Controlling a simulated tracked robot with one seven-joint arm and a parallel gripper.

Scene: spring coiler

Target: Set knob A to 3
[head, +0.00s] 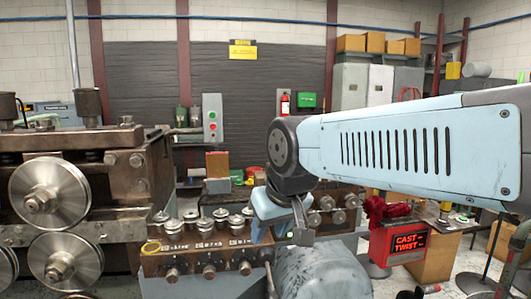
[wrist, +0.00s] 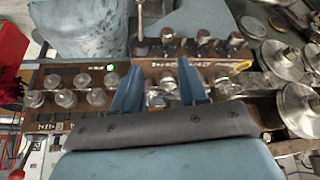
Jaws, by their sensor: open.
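A brown control panel (head: 190,262) stands low in the middle of the head view, with dark knobs (head: 208,271) along its front and silver round pieces (head: 205,227) on top. Its printed labels are too small to read, so I cannot tell which knob is A or its setting. My gripper (head: 282,232) is over the panel's right part, pointing down. In the wrist view my gripper (wrist: 160,70) is open, its blue fingers apart on either side of silver round pieces (wrist: 158,86). I cannot tell whether they touch. The front knobs (wrist: 203,37) lie beyond the fingertips.
A coiling machine with large steel rollers (head: 49,194) stands left of the panel. A grey rounded body (head: 322,270) is close in front on the right. A red box with a lit display (head: 398,244) stands further right. More silver knobs (wrist: 65,98) crowd the left finger's side.

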